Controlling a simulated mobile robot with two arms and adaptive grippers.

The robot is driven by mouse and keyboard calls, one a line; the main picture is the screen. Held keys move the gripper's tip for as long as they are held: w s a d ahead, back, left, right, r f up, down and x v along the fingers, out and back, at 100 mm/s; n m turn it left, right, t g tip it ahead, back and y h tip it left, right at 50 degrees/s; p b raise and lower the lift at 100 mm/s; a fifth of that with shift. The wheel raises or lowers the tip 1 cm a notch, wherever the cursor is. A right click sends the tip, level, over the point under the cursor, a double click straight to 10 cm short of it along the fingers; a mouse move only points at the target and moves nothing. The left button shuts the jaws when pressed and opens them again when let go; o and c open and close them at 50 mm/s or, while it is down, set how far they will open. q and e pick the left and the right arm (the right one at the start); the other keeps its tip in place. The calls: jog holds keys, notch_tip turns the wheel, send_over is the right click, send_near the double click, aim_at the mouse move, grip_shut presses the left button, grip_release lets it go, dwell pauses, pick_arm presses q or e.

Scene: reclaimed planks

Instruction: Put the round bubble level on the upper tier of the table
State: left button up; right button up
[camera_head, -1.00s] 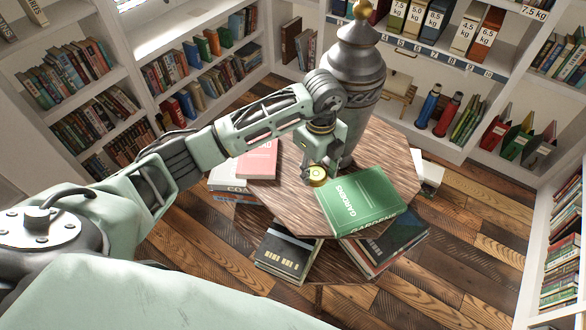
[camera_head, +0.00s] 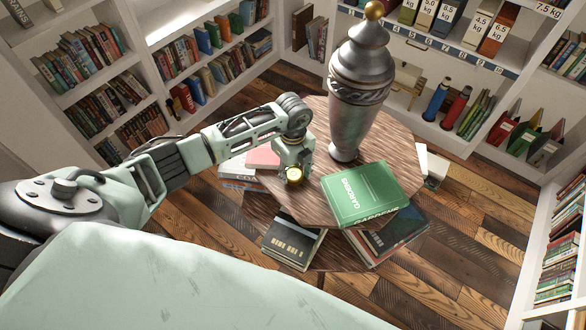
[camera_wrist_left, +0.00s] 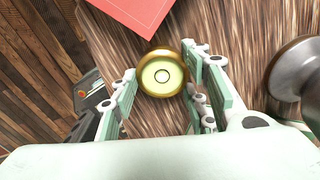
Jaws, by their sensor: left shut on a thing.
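The round bubble level (camera_head: 294,177) is a small gold disc with a pale yellow-green face. It also shows in the left wrist view (camera_wrist_left: 162,74), face up at the fingertips. My left gripper (camera_head: 295,172) is shut on it, with one finger on each side. The level is over the upper tier (camera_head: 312,205) of the wooden table, near its left part; I cannot tell whether it touches the surface. The table's lower tier (camera_head: 335,258) shows below, with books on it. My right gripper is not in view.
On the upper tier, a grey urn (camera_head: 354,95) stands at the back, a green book (camera_head: 362,193) lies at the front right, and a red book (camera_head: 262,158) lies beside my gripper. Bare wood separates the level from the green book. Bookshelves surround the table.

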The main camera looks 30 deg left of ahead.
aim_at(293, 173)
pick_arm(q)
jog(key=shift+f, duration=0.15)
jog(key=o, duration=1.2)
notch_tip(293, 173, up, 12)
jog(key=b, duration=0.3)
jog(key=shift+r, duration=0.2)
